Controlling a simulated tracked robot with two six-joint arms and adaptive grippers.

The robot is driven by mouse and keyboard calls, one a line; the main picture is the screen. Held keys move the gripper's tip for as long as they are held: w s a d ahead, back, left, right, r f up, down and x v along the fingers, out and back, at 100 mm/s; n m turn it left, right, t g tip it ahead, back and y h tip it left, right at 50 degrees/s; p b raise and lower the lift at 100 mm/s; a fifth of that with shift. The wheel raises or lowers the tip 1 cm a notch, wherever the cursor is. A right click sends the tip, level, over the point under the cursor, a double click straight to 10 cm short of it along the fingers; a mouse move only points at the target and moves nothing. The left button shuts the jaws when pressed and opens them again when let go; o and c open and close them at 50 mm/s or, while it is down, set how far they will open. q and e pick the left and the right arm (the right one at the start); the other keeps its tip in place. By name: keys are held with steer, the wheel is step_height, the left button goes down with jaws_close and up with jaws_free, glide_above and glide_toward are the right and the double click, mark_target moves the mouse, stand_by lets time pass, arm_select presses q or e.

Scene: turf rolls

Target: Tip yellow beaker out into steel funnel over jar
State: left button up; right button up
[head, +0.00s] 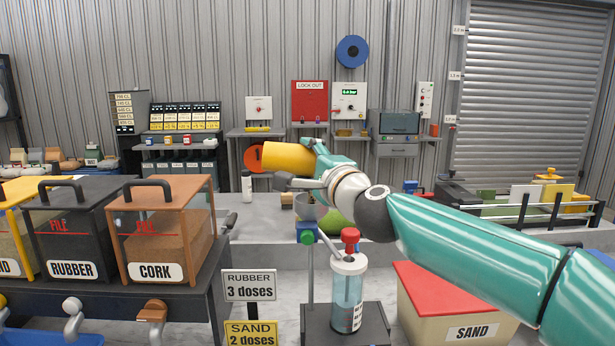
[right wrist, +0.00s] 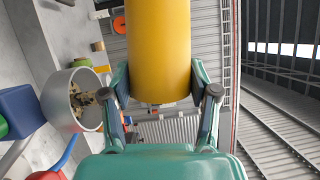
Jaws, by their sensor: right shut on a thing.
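The yellow beaker (head: 288,157) is held in the air, lying nearly on its side, with one end pointing left in the head view. My right gripper (head: 312,167) is shut on it; the beaker (right wrist: 158,45) also shows between the fingers in the right wrist view. Its mouth and contents are hidden. A steel funnel (head: 308,209) sits below the beaker in the head view, partly covered by my gripper and a blue block. In the right wrist view the funnel (right wrist: 62,97) is left of the fingers, with brown bits inside. My left gripper is not in view.
A dispenser bottle with a red knob (head: 348,292) stands in front. Bins marked RUBBER (head: 72,268) and CORK (head: 155,270) stand at left. A red-lidded SAND box (head: 455,300) is under my right arm. A white bottle (head: 247,187) stands behind.

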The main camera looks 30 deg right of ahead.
steer(key=shift+s+d+f+m+t+b, duration=0.15)
steer(key=shift+f+m+t+b, duration=0.1)
steer(key=shift+m+b, duration=0.7)
steer(key=shift+d+f+m+t+b, duration=0.1)
steer(key=shift+m+t+b, duration=0.25)
steer(key=shift+b, duration=1)
steer(key=shift+r, duration=0.1)
steer(key=shift+s+d+h, duration=0.1)
steer(key=shift+h, duration=0.3)
